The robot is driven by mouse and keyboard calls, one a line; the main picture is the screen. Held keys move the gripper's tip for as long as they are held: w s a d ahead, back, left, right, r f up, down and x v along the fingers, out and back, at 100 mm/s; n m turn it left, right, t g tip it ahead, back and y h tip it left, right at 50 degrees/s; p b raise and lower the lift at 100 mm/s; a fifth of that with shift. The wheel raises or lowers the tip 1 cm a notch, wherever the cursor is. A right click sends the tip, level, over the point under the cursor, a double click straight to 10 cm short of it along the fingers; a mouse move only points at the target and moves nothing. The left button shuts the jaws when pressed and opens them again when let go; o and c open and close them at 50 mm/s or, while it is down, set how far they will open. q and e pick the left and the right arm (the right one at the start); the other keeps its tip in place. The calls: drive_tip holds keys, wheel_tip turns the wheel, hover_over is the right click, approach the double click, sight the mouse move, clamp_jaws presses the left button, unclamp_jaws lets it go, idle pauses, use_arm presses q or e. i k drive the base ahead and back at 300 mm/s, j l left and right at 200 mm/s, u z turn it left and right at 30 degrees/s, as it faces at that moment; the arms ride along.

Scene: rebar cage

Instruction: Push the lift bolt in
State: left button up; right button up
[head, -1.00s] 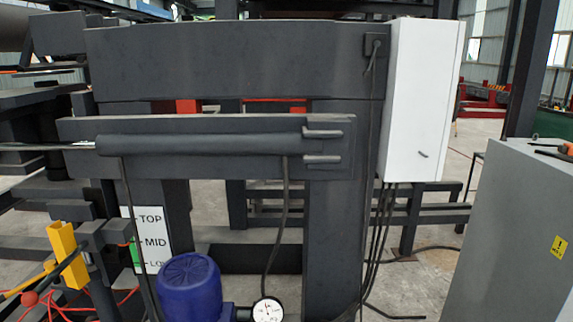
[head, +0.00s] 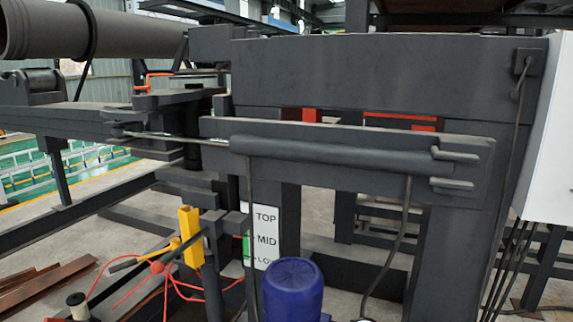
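I cannot tell for sure which part is the lift bolt. A yellow upright block (head: 190,237) stands at the lower left of a dark machine frame, with a yellow-ended lever (head: 150,256) beside it. A white level sign (head: 265,236) reads TOP, MID and a partly hidden LOW, with a green mark near the lower end. A dark cylinder (head: 330,158) with a thin rod (head: 180,138) lies across the frame. An orange bent handle (head: 158,80) shows at the upper left. Neither of my grippers is in view.
A blue motor (head: 292,290) stands low in front of the frame. A white cabinet (head: 550,135) hangs at the right with cables below. A long pipe (head: 50,33) lies at the upper left. Red hoses and brown bars (head: 40,290) lie on the floor at the lower left.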

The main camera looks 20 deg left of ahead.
sight(156, 267)
drive_tip(key=u, duration=1.55)
drive_tip(key=j+u, duration=0.1)
drive_tip(key=j, duration=0.2)
